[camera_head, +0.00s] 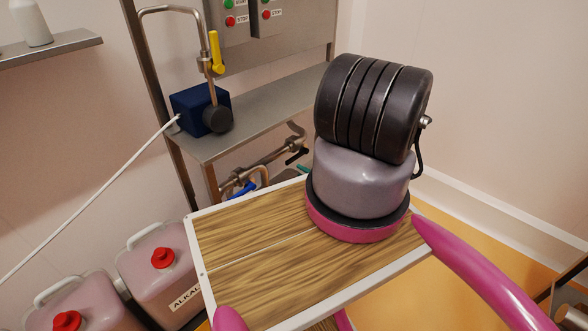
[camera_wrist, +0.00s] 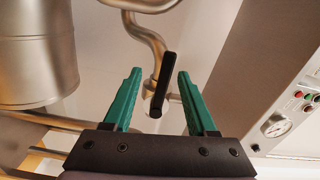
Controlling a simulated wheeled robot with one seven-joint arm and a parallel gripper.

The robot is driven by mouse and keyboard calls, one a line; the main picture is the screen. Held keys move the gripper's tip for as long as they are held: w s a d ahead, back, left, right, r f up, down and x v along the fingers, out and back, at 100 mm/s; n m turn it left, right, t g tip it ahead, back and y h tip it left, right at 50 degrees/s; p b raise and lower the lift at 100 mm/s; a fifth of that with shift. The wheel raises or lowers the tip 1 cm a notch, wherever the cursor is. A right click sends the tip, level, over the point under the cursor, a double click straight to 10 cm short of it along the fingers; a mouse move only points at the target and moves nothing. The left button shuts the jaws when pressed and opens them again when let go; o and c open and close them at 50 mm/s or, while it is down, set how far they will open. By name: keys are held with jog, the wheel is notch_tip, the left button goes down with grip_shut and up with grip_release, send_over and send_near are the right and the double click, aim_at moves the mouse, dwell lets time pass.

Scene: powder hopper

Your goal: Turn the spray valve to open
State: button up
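In the wrist view, a black lever handle (camera_wrist: 163,85) sits on a bent metal pipe (camera_wrist: 150,42); I take it as the spray valve, though no label shows. My gripper (camera_wrist: 160,74) is open and empty, its green fingers on either side of the handle in the picture. I cannot tell whether the handle is deep enough to lie between them. In the head view, a black handle (camera_head: 297,156) shows on low pipework under the steel shelf. A small teal bit beside it may be my fingertip; the rest of my gripper is hidden.
A yellow-handled valve (camera_head: 216,52) and a blue pump box (camera_head: 190,108) are at the steel shelf (camera_head: 265,112). A blue handle (camera_head: 243,190) is on the low pipes. Jerrycans (camera_head: 160,280) stand lower left. The wrist view shows a steel vessel (camera_wrist: 35,60) and a gauge panel (camera_wrist: 278,124).

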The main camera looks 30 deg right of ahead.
jog(key=v, duration=0.2)
jog(key=shift+s, duration=0.25)
jog(key=shift+d, duration=0.1)
dwell(0.4)
